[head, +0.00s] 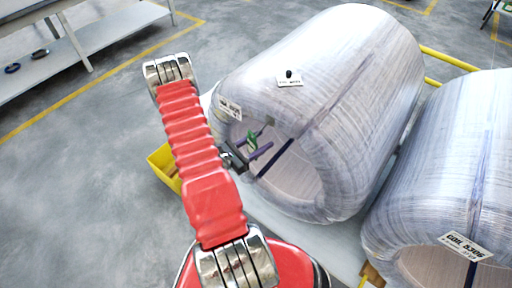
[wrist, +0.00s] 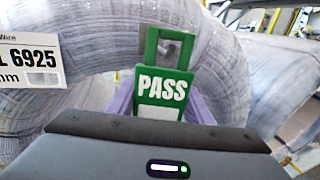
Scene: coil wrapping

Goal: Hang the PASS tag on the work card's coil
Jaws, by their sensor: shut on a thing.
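The green PASS tag (head: 252,140) is held in my gripper (head: 258,150), in front of the open end of the left wrapped coil (head: 335,85). In the wrist view the tag (wrist: 162,90) stands upright between purple fingers, its square hanging opening at the top. The coil's curved wrapped rim (wrist: 95,95) is behind it. The tag looks apart from the coil, though exact contact is hard to tell. I see no work card that I can identify.
A second wrapped coil (head: 450,170) stands at the right, its label (head: 465,246) hard to read. A small white card with a black knob (head: 290,80) sits on top of the left coil. A yellow bin (head: 163,165) is behind my arm. A shelf (head: 100,38) stands far left.

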